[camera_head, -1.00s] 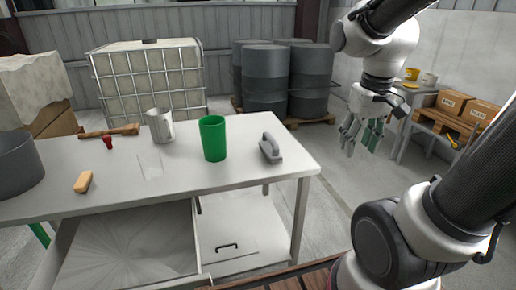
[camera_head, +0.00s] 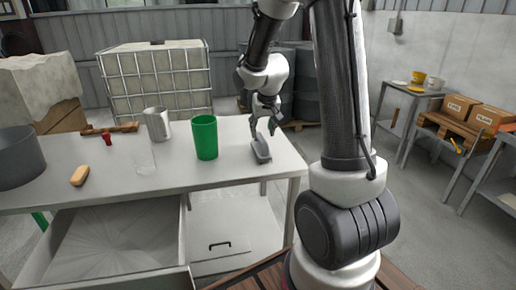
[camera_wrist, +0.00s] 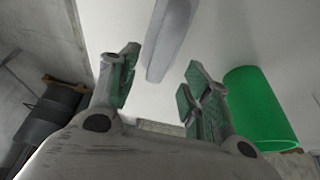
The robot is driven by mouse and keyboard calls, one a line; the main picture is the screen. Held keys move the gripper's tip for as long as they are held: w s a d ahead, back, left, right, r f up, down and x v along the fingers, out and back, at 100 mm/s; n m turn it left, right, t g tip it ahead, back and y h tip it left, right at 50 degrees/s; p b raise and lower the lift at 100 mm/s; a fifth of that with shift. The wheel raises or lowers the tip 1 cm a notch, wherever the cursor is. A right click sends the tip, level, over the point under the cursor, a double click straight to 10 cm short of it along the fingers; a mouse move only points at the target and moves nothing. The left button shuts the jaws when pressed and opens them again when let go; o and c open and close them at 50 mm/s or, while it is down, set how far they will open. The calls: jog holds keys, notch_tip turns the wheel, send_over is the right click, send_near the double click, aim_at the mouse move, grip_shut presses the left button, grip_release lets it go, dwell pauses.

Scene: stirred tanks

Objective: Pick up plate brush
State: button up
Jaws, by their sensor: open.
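The grey item with a raised handle, which I take to be the plate brush (camera_head: 261,152), lies near the right end of the white table (camera_head: 215,175). My gripper (camera_head: 265,124) is open just above it, with its fingers pointing down. In the wrist view, part of the grey brush (camera_wrist: 171,38) shows ahead, between the directions of the two spread fingers of my gripper (camera_wrist: 160,75). I cannot tell whether the fingers touch it. Its upper handle is partly covered by the gripper in the head view.
A green cup (camera_head: 205,138) stands close to the left of the brush; it also shows in the wrist view (camera_wrist: 258,105). A metal jug (camera_head: 157,124), a tan block (camera_head: 79,175), a wooden-handled tool (camera_head: 124,127) and a grey pot (camera_head: 18,158) are farther left.

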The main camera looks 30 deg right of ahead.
aim_at(261, 136)
jog(key=x, duration=0.5)
jog(key=shift+f, duration=0.4)
jog(key=shift+c, duration=0.5)
grip_shut()
